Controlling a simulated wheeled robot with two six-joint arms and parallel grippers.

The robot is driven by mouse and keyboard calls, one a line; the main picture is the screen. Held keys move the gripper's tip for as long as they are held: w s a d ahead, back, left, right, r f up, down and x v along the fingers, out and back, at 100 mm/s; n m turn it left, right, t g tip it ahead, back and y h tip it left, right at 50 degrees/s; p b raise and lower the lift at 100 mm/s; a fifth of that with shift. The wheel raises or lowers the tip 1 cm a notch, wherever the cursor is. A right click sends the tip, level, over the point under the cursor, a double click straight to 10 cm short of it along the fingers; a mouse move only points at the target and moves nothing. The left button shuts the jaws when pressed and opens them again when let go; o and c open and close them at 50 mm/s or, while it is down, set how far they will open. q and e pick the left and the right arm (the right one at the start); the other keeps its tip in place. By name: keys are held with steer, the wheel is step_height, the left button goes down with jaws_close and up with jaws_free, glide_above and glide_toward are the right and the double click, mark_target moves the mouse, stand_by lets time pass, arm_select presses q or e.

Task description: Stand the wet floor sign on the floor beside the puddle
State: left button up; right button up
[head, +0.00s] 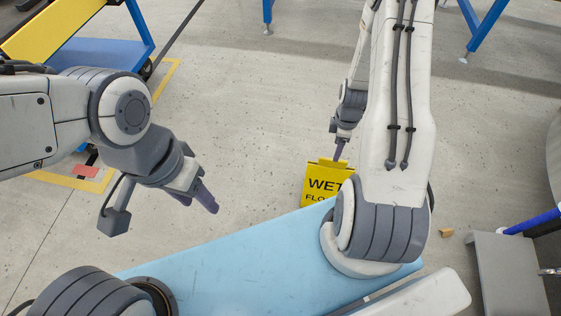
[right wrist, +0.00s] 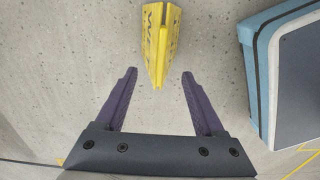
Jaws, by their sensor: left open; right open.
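The yellow wet floor sign (head: 322,187) is on the floor just past my light blue base, its black lettering partly hidden by my right arm. In the right wrist view the sign (right wrist: 161,40) is seen from above, its two panels close together, ahead of the fingertips. My right gripper (right wrist: 158,76) is open, with the near end of the sign lined up with the gap between its fingers. In the head view the right gripper (head: 340,150) is at the sign's top edge. My left gripper (head: 198,202) is open and empty over bare floor. I cannot make out a puddle.
A blue and yellow cart (head: 100,52) stands at the upper left by yellow floor tape. Blue table legs (head: 484,28) are at the top. A grey platform (head: 508,270) and a small tan block (head: 446,232) are at the right. The middle floor is clear.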

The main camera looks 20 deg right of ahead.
steer(key=a+r+m, duration=0.2)
steer(key=a+r, duration=1.5)
steer(key=a, duration=0.3)
steer(key=s+a+r+m, duration=0.1)
steer(key=s+a+r, duration=0.4)
steer(key=s, duration=0.3)
steer(key=s+a+r+m+y, duration=0.1)
steer(key=s+a+r, duration=0.4)
steer(key=s, duration=0.3)
steer(key=shift+s+a+r, duration=0.15)
steer(key=shift+s+r, duration=0.05)
steer(key=shift+r, duration=0.15)
step_height(320, 180, up, 36)
steer(key=p, duration=3.6)
steer(key=shift+w+r, duration=0.2)
